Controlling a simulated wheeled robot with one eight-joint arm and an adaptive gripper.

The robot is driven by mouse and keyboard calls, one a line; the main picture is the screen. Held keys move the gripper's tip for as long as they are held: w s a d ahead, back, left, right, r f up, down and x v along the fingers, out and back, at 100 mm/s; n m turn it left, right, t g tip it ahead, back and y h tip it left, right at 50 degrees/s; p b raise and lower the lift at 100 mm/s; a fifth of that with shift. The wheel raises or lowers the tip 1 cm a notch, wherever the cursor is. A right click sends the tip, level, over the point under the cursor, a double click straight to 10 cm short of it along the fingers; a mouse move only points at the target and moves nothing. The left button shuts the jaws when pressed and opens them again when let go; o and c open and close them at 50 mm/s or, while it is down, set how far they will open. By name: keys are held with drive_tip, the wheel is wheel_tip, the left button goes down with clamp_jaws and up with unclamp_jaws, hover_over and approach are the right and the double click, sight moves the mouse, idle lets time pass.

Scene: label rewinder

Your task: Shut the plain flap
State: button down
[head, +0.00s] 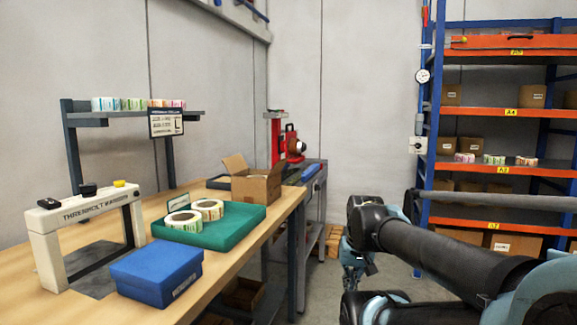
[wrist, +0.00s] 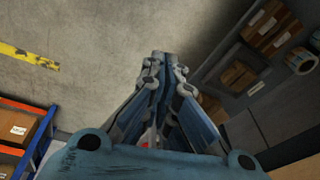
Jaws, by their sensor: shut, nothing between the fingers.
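An open cardboard box (head: 257,188) stands on the wooden workbench (head: 232,240), towards its far end. One flap (head: 235,164) stands up at its left, and other flap edges show around the opening. I cannot tell at this size which flap is the plain one. My gripper (head: 358,283) hangs low over the floor, right of the bench and well apart from the box. In the wrist view my gripper (wrist: 162,57) is shut with its fingertips together and nothing between them. The box on the bench is not identifiable in the wrist view.
A green tray (head: 240,228) with label rolls, a blue box (head: 157,270) and a white frame (head: 45,245) occupy the near bench. A small shelf (head: 135,116) stands behind. A blue-and-orange rack (head: 490,112) is at right.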

drive_tip(key=w+a+r+m+y, duration=0.45)
drive_tip(key=w+r, duration=0.25)
drive_tip(key=w, duration=0.3)
drive_tip(key=w+a+r+m+y, duration=0.35)
drive_tip(key=w+r+m, duration=0.25)
drive_tip(key=w+r, duration=0.3)
drive_tip(key=w+d+r+m+t+y, duration=0.1)
drive_tip(key=w+d+r+m+y, duration=0.2)
drive_tip(key=w, duration=0.5)
drive_tip(key=w+r+m+t+y, duration=0.1)
drive_tip(key=w+r+m, duration=0.25)
drive_tip(key=w, duration=0.55)
drive_tip(key=w+d+r+m+t+y, duration=0.15)
drive_tip(key=w+m, duration=0.25)
drive_tip(key=w, duration=0.4)
approach(280, 166)
wheel_tip(280, 166, down, 2)
drive_tip(key=w+a, duration=0.1)
drive_tip(key=a, duration=0.2)
drive_tip(key=shift+w+a+r+g+y, duration=0.25)
drive_tip(key=shift+w+a+r+g, duration=0.1)
drive_tip(key=shift+a+r, duration=0.1)
drive_tip(key=shift+f, duration=0.1)
drive_tip(key=shift+a, duration=0.1)
